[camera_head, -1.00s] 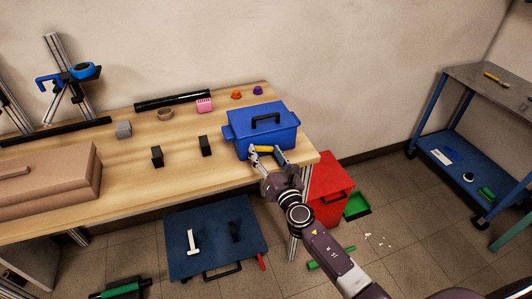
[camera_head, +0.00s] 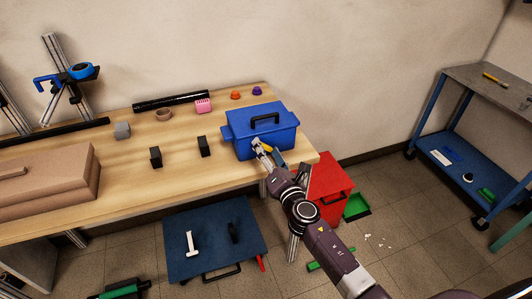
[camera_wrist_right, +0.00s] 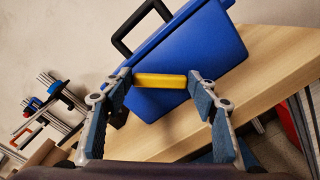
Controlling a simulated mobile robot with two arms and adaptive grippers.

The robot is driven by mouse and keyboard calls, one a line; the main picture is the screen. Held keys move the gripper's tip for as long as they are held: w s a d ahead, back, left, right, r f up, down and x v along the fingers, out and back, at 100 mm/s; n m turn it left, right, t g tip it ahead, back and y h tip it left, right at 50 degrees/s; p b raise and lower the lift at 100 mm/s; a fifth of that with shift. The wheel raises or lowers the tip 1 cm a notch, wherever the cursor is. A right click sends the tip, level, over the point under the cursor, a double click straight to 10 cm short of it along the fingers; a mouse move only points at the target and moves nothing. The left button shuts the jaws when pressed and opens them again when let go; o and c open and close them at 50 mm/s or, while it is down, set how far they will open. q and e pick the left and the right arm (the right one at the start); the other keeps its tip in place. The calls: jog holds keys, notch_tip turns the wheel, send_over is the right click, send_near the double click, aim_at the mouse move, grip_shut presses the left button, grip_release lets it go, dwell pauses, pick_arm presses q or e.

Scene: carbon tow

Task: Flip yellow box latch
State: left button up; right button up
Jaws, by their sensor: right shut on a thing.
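The blue box (camera_head: 283,136) with a black top handle (camera_head: 265,120) stands near the right end of the wooden table. It also shows in the right wrist view (camera_wrist_right: 190,50), where its yellow latch (camera_wrist_right: 160,81) lies across the front face. In the head view the latch (camera_head: 267,148) is mostly hidden by the fingers. My right gripper (camera_head: 266,150) is at the front of the box. In the right wrist view my right gripper (camera_wrist_right: 160,84) has a finger at each end of the latch and is shut on it. My left gripper is not in view.
Two black blocks (camera_head: 204,146) stand on the table left of the box. A red cabinet (camera_head: 330,185) stands below the table's right end. A blue cart (camera_head: 470,150) is at right.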

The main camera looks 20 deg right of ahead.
jog(key=m, duration=0.2)
jog(key=d+m, duration=0.1)
jog(key=m, duration=0.1)
jog(key=shift+r+m, duration=0.15)
jog(key=shift+m, duration=0.15)
jog(key=shift+d+m, duration=0.3)
jog(key=shift+m, duration=0.85)
jog(key=shift+d+m, duration=0.25)
jog(key=shift+m, duration=0.9)
jog(key=o, duration=1.2)
